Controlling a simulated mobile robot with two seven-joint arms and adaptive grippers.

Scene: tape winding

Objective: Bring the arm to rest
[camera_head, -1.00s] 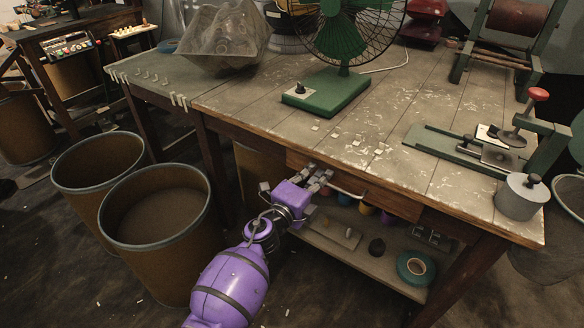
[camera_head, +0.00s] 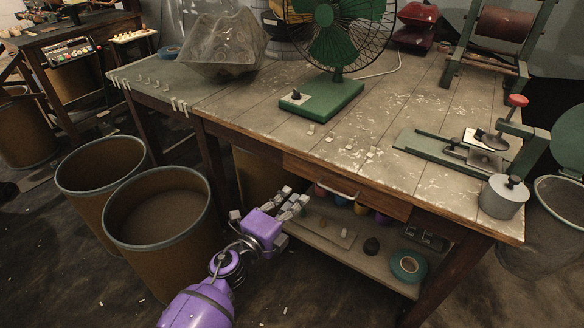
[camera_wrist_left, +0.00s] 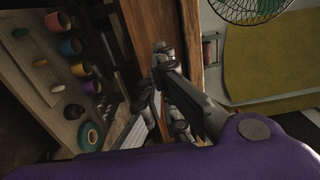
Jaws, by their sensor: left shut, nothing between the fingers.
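My left gripper (camera_head: 294,201) is a grey two-finger hand on a purple arm. In the head view it is in front of the workbench, below the table top and left of the drawer handle (camera_head: 343,192). It is shut with nothing between its fingers. In the left wrist view the gripper (camera_wrist_left: 160,68) shows in the middle, beside the wooden front of the bench. My right gripper is not in view.
The workbench (camera_head: 290,132) carries a green fan (camera_head: 335,97) and a green lever tool (camera_head: 450,148). Two brown bins (camera_head: 157,215) stand left of my arm. A shelf (camera_head: 345,255) below holds a teal tape roll (camera_head: 408,266) and several small items.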

